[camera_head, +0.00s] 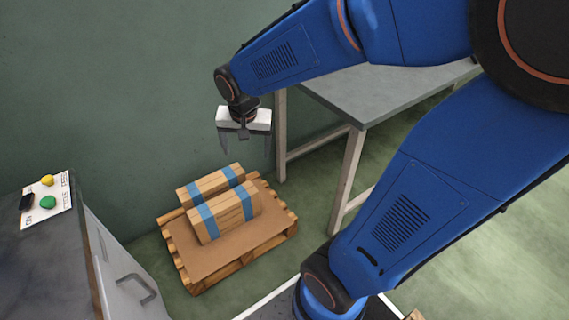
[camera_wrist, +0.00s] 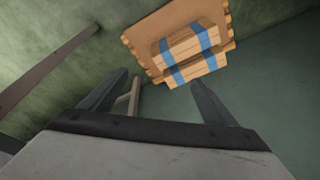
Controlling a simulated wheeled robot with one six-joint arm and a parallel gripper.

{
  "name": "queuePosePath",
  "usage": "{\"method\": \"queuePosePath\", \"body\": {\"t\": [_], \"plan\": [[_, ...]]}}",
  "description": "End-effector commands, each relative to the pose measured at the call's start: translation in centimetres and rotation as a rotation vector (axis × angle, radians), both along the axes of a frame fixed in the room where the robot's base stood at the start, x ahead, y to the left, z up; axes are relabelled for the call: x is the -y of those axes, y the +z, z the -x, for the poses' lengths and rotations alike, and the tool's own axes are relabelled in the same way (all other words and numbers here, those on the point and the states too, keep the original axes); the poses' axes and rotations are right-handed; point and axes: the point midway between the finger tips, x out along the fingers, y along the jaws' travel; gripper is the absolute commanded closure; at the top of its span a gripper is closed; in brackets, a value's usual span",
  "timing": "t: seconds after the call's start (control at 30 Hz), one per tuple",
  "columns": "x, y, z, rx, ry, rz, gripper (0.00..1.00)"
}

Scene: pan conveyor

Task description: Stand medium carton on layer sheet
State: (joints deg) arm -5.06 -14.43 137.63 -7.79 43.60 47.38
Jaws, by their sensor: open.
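Two cardboard cartons with blue tape bands stand side by side on a brown layer sheet (camera_head: 240,242) on a wooden pallet (camera_head: 205,283). The front carton (camera_head: 226,214) looks a little larger than the back carton (camera_head: 202,188). I cannot tell which is the medium one. Both also show in the wrist view, one (camera_wrist: 190,44) beside the other (camera_wrist: 197,68). My gripper (camera_head: 243,148) is open and empty, above and behind the cartons, apart from them. Its two fingers (camera_wrist: 160,98) also show in the wrist view, with nothing between them.
A grey table (camera_head: 375,90) stands to the right of the pallet. A green wall is close behind the pallet. The front part of the sheet is bare.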

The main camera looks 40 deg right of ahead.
Motion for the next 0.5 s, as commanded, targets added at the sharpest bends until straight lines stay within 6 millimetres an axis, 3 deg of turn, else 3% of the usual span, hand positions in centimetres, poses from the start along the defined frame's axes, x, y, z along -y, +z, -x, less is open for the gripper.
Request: {"method": "queuePosePath", "body": {"t": [0.2, 0.5], "plan": [[0.8, 3.2, 4.9, 0.041, 0.172, 0.027, 0.19], [1.2, 6.0, 11.7, 0.096, 0.416, 0.08, 0.19]]}}
